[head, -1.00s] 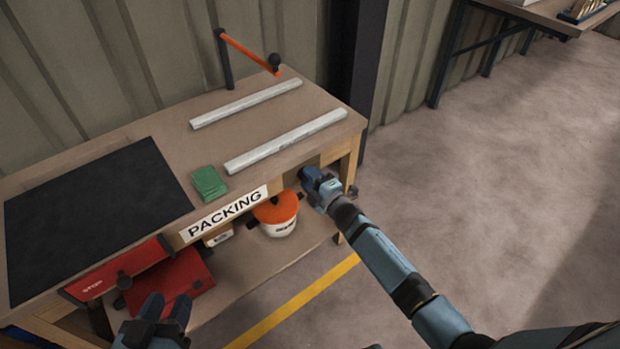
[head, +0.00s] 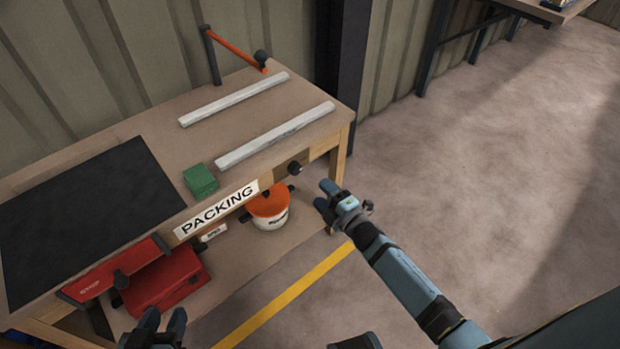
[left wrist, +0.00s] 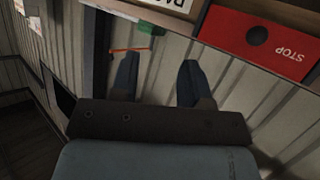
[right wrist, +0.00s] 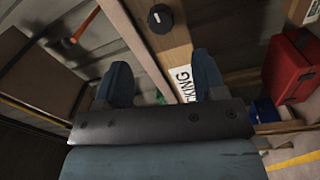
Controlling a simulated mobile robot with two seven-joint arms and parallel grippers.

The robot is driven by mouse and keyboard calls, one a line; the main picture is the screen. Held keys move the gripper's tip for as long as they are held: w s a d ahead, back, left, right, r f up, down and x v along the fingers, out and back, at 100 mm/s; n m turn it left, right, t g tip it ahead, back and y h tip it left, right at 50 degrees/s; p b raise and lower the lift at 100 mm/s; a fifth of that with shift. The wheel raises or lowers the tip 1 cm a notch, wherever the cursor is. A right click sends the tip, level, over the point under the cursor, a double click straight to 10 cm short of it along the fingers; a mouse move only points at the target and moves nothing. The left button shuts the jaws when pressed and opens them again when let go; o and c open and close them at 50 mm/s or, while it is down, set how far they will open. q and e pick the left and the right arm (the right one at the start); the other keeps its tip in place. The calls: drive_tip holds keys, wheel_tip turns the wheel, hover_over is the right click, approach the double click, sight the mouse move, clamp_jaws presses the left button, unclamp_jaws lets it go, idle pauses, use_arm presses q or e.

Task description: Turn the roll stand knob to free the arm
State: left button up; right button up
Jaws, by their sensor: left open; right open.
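A dark round knob (head: 295,168) sits on the bench's front edge, right of the PACKING sign. In the right wrist view, this knob (right wrist: 160,18) shows a small white mark and lies beyond my fingertips. My left gripper (head: 160,322) is open and empty before the bench's left part.
The bench top (head: 160,140) carries two pale bars (head: 275,135), a green block (head: 201,180) and a black mat (head: 80,225). Below are a red box (head: 165,283) and a white pot with an orange lid (head: 268,203). Floor to the right is clear.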

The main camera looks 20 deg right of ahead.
drive_tip(key=shift+v, duration=1.85)
